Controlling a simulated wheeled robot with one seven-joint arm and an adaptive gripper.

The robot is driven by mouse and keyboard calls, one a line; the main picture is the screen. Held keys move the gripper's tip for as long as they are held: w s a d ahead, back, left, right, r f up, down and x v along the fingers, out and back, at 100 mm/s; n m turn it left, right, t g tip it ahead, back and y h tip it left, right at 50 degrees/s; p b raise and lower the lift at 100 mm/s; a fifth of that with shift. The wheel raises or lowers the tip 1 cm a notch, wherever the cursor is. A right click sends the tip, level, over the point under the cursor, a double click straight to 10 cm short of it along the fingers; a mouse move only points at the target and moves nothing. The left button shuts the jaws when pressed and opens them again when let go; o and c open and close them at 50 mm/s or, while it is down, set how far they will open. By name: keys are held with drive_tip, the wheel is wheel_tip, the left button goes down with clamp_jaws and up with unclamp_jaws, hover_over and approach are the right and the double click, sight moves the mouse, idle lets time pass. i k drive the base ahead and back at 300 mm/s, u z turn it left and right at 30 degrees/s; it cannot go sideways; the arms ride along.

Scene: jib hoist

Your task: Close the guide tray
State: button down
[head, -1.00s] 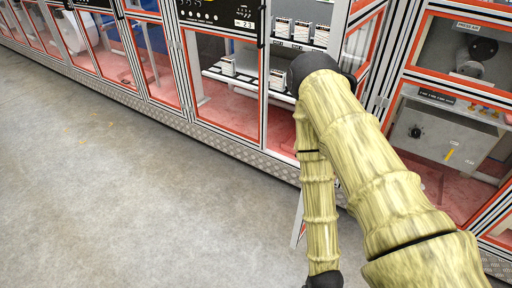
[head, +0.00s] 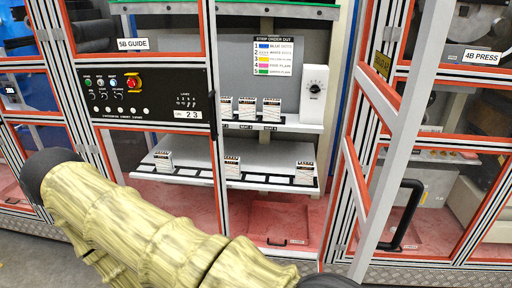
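The station labelled 5B GUIDE (head: 133,44) is in the head view. I cannot tell for certain which part of it is the guide tray. A flat red panel or tray front with a small dark handle (head: 277,242) lies low in the open bay, below the shelves. How far out it stands is unclear. My arm crosses the lower left and bottom, covering part of the bay's lower front. My gripper is out of view.
A red-and-white framed door (head: 385,110) stands open at the bay's right. A black handle (head: 402,215) is beside it, near the 4B PRESS station. A control panel (head: 152,98) is left of the bay. Shelves (head: 280,125) hold several small cards.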

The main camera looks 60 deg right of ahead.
sight(284, 223)
drive_tip(key=z, duration=0.45)
drive_tip(key=i, duration=1.3)
drive_tip(key=z, duration=1.2)
drive_tip(key=i, duration=0.45)
drive_tip(key=z, duration=0.3)
